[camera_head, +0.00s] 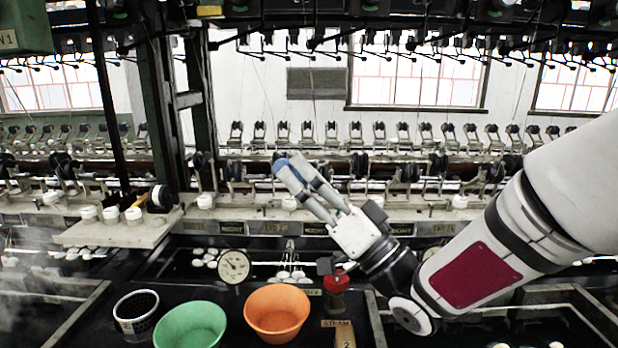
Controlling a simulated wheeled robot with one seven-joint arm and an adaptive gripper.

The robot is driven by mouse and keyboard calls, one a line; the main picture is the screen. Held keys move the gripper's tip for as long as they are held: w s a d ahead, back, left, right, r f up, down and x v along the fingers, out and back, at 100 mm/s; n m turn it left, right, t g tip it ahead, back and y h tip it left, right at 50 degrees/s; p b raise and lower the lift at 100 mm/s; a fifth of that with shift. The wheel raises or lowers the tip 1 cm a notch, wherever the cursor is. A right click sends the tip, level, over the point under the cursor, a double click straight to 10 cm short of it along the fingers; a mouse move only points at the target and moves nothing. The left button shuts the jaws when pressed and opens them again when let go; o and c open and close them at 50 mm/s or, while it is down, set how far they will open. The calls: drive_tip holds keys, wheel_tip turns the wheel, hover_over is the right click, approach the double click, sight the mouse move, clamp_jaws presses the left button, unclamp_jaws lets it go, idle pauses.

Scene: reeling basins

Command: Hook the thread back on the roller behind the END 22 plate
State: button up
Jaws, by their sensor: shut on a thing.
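My gripper (283,168) is in front of the reeling bench, pointing up and left, its two pale fingers close together with blue at the tips. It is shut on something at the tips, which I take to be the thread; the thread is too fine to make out. Dark rollers (233,171) on brackets stand in a row behind the fingertips, some hidden by my gripper. Small plates (232,228) line the bench's front edge below. Their lettering is too small to read, so I cannot tell which is END 22.
An orange bowl (277,312), a green bowl (190,325) and a dark-filled cup (136,313) stand in front. A gauge (234,266) and a red knob (336,282) rise near the basins. A green post (160,100) stands left; a shelf (120,233) holds white cups.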

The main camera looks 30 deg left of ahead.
drive_tip(key=s+d+r+p, duration=0.1)
drive_tip(key=s+d+r, duration=0.2)
drive_tip(key=s, duration=0.1)
drive_tip(key=shift+s, duration=0.35)
drive_tip(key=shift+r, duration=0.1)
